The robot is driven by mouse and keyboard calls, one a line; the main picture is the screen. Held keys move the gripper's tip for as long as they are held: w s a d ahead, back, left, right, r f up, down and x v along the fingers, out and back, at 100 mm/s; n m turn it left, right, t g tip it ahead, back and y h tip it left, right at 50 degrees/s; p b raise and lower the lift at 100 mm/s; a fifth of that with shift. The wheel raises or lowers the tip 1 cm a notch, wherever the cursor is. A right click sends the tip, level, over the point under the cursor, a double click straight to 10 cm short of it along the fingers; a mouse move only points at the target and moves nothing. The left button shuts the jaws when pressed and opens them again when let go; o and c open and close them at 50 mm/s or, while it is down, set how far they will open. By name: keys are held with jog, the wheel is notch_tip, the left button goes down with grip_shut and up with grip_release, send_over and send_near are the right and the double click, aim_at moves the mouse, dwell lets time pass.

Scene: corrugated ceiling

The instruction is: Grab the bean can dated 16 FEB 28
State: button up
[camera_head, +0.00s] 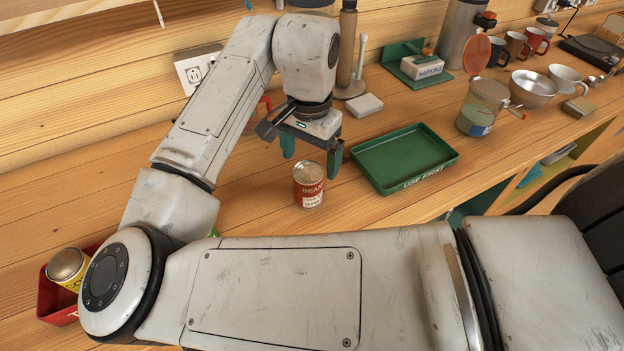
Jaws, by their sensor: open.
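A bean can (308,186) stands upright on the wooden counter. It has a red upper label reading BEANS and a pale lower part; its date print is too small for me to read. My gripper (312,162) is open, its two green fingers pointing down just behind and above the can. The fingers appear on either side of the can in the picture; I cannot tell the exact gap in depth. A yellow can (68,266) leans in a red tray (57,303) at the lower left, partly hidden by my arm.
An empty green tray marked USE FIRST (405,158) lies right of the can. A glass jar (482,106), a metal bowl (533,88) and several mugs stand farther right. A napkin holder (418,66) is at the back. The counter in front of the green tray is clear.

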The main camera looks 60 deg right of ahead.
aim_at(311, 172)
notch_tip(311, 172, down, 3)
jog(key=shift+f, duration=0.15)
jog(key=shift+w+f+p, duration=0.15)
jog(key=shift+f+p, duration=0.1)
jog(key=shift+f, duration=1.15)
jog(key=shift+w+f+p, duration=0.15)
jog(key=shift+f+p, duration=0.1)
jog(key=shift+f, duration=1.1)
jog(key=c, duration=1.3)
